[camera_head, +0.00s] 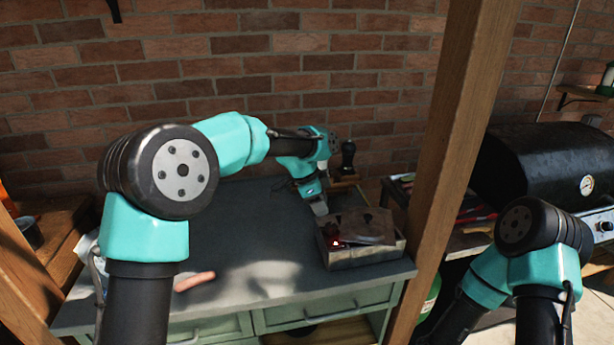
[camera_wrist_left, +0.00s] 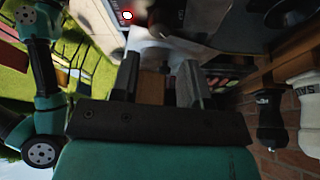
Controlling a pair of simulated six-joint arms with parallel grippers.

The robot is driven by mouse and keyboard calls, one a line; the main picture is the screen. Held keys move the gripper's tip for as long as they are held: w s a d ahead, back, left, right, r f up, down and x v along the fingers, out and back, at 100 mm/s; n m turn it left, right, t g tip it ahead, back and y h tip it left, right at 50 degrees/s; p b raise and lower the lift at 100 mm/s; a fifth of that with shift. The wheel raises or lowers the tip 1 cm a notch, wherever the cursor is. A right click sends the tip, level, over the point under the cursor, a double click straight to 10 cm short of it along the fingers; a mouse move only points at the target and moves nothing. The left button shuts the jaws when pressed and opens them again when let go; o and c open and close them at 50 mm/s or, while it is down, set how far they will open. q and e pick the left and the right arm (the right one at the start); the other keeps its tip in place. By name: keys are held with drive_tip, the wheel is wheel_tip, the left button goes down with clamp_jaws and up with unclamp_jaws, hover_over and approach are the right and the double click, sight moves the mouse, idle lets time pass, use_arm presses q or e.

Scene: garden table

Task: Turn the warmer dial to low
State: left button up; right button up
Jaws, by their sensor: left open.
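The warmer (camera_head: 375,256) is a grey metal box with a dark lid and a small glowing red light, at the right front of the table. My left gripper (camera_head: 320,208) is just behind and left of the warmer. In the left wrist view my left gripper (camera_wrist_left: 157,82) has its fingers apart, with a short grey rounded piece (camera_wrist_left: 154,60) seen between them. It may be the dial, but I cannot tell for sure, nor whether the fingers touch it. No dial setting is legible. My right arm shows at the lower right of the head view; its gripper is out of view.
The grey table (camera_head: 240,235) is mostly clear in the middle. A sausage-like item (camera_head: 195,281) lies near its front left. A black mill (camera_head: 348,157) stands behind the gripper. A wooden post (camera_head: 445,170) rises right of the warmer, with a black grill (camera_head: 550,160) beyond it.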

use_arm(q)
drive_tip(key=v, duration=1)
